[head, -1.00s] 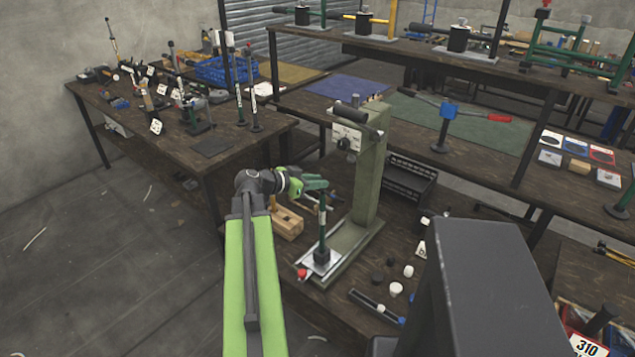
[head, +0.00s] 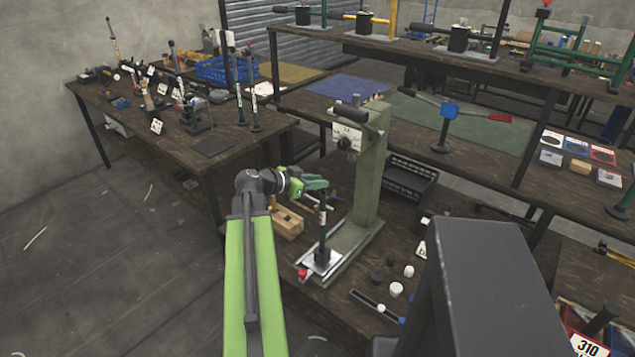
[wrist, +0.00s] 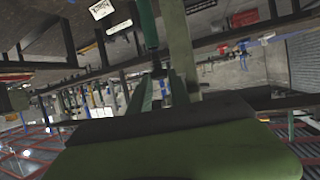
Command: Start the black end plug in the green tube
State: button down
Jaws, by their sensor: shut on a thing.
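The green tube (head: 322,228) stands upright in a dark holder (head: 321,256) on the metal base plate of the press. My gripper (head: 318,184) is at the tube's upper end, its green fingers closed on a small dark piece, which I take for the black end plug (head: 324,189). The fingers mostly hide the plug and the tube's mouth, so I cannot tell whether the plug is in the tube or only touching it. In the wrist view a dark green tube (wrist: 148,25) shows at the top, just beyond my fingers (wrist: 163,92).
The grey-green press column (head: 369,170) with its lever (head: 358,119) rises close to the right of my gripper. A wooden block (head: 287,222) lies to the left. Black plugs (head: 377,276) and white caps (head: 396,289) lie right of the base plate. A black crate (head: 408,178) stands behind.

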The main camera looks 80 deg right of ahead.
jog(key=shift+f+b, duration=1.05)
jog(key=shift+f, duration=0.1)
jog(key=c, duration=1.1)
grip_release()
jog(key=shift+r, duration=0.1)
jog(key=p+v, duration=0.6)
jog(key=v, duration=1.1)
jog(key=shift+w+a+r+p, duration=0.1)
jog(key=shift+w+p, duration=0.1)
jog(key=shift+p, duration=0.2)
